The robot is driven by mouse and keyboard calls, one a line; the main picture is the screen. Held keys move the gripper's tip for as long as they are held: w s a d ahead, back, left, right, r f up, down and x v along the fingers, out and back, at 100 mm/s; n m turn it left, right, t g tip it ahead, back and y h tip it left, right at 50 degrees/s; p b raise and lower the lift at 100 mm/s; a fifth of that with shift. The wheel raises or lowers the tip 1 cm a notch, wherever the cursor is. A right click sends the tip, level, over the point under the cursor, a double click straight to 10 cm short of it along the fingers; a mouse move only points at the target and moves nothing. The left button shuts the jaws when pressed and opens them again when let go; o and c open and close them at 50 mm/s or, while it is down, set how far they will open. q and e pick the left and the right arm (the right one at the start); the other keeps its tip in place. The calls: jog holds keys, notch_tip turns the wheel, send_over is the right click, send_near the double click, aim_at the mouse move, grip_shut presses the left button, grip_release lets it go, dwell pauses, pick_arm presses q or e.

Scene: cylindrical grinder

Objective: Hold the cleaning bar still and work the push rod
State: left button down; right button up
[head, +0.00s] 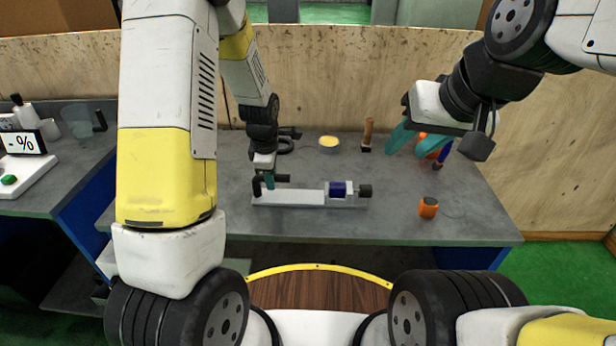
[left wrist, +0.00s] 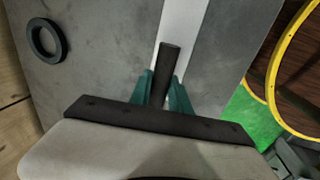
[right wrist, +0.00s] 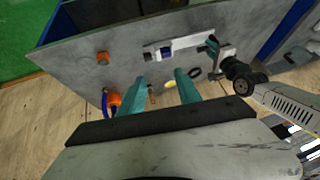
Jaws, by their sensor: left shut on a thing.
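A long pale-grey fixture (head: 310,197) lies on the table. It carries a blue cylinder (head: 338,188) and a black knob (head: 365,190) at its right end. My left gripper (head: 269,183) is over the fixture's left end, its fingers closed around a dark bar (left wrist: 168,62); the bar's end sticks out beyond the fingers in the left wrist view. I cannot tell which part is the cleaning bar and which the push rod. My right gripper (right wrist: 160,80) is open and empty, above the table's right back; its fingers are apart.
Behind the fixture are a black ring (left wrist: 47,40), a yellow-topped round container (head: 328,142) and a wooden-handled tool (head: 367,133). An orange block (head: 428,207) stands at right. An orange-and-blue tool (right wrist: 112,100) is near my right gripper. The front middle of the table is clear.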

jog(key=g+h, duration=0.2)
jog(key=g, duration=0.4)
send_over(366, 186)
notch_tip(366, 186, down, 17)
jog(key=shift+m, duration=0.3)
notch_tip(366, 186, down, 12)
jog(key=shift+f, duration=0.15)
grip_shut()
dwell(0.6)
